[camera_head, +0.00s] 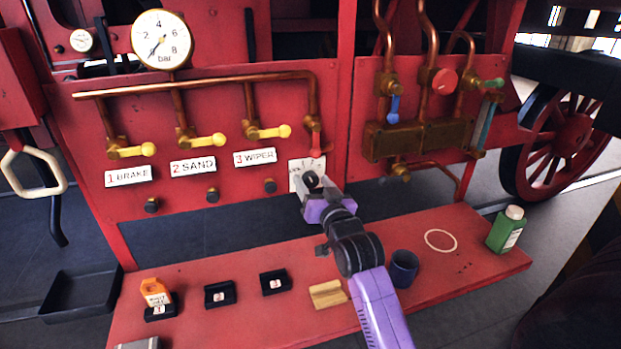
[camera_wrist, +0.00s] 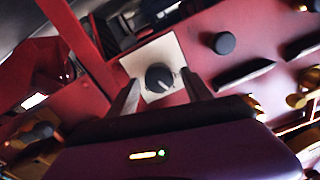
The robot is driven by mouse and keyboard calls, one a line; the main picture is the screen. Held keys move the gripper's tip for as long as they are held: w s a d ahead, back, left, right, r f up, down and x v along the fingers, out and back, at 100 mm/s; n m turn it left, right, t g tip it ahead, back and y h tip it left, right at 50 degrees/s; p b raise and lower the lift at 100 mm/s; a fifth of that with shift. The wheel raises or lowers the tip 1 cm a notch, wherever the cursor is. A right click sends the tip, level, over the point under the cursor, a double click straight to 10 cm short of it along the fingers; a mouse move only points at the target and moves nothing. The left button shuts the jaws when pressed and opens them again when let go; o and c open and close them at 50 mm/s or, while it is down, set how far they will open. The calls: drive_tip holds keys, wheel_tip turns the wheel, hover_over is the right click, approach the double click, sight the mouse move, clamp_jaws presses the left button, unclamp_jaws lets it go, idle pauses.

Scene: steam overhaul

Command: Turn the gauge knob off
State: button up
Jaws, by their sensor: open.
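The gauge knob (camera_wrist: 159,78) is a round dark knob with a pale pointer line, set on a square white plate (camera_wrist: 165,52). In the wrist view my gripper (camera_wrist: 160,92) is open, with one finger on each side of the knob; I cannot tell whether they touch it. In the head view the white plate (camera_head: 297,168) sits on the red panel below the copper pipe's right end, with the dark knob (camera_head: 311,179) partly hidden by my gripper (camera_head: 316,192). A white-faced pressure gauge (camera_head: 162,40) marked in bar is at the upper left.
Yellow-handled brake, sand and wiper valves (camera_head: 208,141) line the panel left of the plate. A red lever (camera_head: 315,147) hangs just above it. Below, the red bench (camera_head: 245,325) holds small black holders, a dark blue cup (camera_head: 404,268) and a green bottle (camera_head: 507,230).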

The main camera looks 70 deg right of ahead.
drive_tip(key=shift+x, duration=0.9)
clamp_jaws()
drive_tip(key=shift+n, duration=0.3)
drive_tip(key=n+p, duration=0.1)
drive_tip(key=n, duration=0.3)
drive_tip(key=shift+r+p, duration=0.1)
drive_tip(key=shift+p, duration=0.2)
drive_tip(key=shift+n+p, duration=0.65)
drive_tip(key=shift+n, duration=1.05)
drive_tip(key=shift+w+a, duration=0.1)
